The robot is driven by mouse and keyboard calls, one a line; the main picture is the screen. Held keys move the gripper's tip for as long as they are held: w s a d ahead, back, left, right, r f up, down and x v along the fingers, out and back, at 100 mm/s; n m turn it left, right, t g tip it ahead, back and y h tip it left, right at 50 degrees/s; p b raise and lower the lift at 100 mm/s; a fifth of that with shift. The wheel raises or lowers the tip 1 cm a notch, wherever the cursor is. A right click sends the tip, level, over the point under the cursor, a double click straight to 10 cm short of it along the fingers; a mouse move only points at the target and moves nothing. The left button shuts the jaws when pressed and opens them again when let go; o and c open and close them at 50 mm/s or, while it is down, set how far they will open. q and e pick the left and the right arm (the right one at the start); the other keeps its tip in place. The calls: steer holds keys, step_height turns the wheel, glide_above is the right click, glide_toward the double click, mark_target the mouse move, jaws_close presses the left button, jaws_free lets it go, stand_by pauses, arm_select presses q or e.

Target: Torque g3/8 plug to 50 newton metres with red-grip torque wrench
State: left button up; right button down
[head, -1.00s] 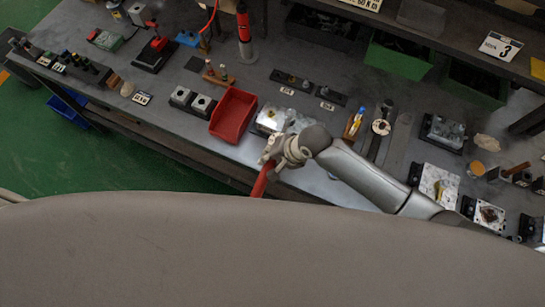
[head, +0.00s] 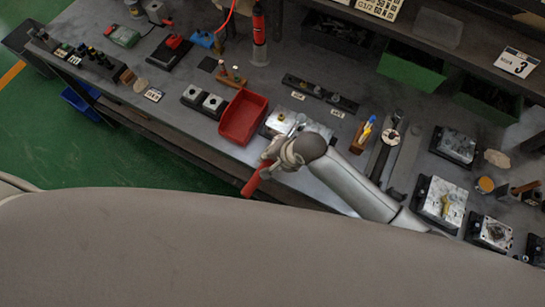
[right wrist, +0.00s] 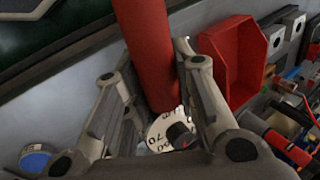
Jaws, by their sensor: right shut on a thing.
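The torque wrench shows by its red grip (head: 254,182), which slants down and to the left over the bench's front edge. My right gripper (head: 269,161) is shut on the wrench near the inner end of the grip. In the right wrist view the red grip (right wrist: 147,48) stands between my gripper's two fingers (right wrist: 152,80), with a white numbered dial (right wrist: 160,137) at its lower end. A pale metal valve block (head: 278,121) lies just beyond my right gripper, partly hidden by my arm. The G3/8 plug and the wrench's head cannot be made out. My left gripper is not in view.
A red bin (head: 243,118) stands left of the block, close to my gripper. Two small grey blocks (head: 204,100) lie further left. More valve blocks (head: 441,201) and tools stand at the right. A dark strip with fittings (head: 320,92) lies behind. Green bins (head: 413,66) stand at the back.

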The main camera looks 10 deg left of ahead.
steer(key=shift+w+a+r, duration=0.1)
steer(key=shift+w+a, duration=0.05)
steer(key=shift+w+a+m+t, duration=0.2)
steer(key=shift+w+a+m, duration=0.1)
steer(key=shift+a+m, duration=0.2)
steer(key=shift+w+a+m+t, duration=0.25)
steer(key=shift+a+m, duration=0.15)
steer(key=shift+a, duration=0.15)
steer(key=shift+d, duration=0.15)
steer(key=shift+s+d+n+g, duration=0.45)
steer(key=shift+s+d+n, duration=0.2)
steer(key=shift+d+n, duration=0.3)
steer(key=shift+d, duration=0.15)
steer(key=shift+s+d+n+g, duration=0.2)
steer(key=shift+s+d+n, duration=0.05)
steer(key=shift+d+n, duration=0.25)
steer(key=shift+s+d+n+g, duration=0.2)
steer(key=shift+d+n, duration=0.15)
steer(key=shift+d, duration=0.25)
steer(key=shift+d, duration=0.1)
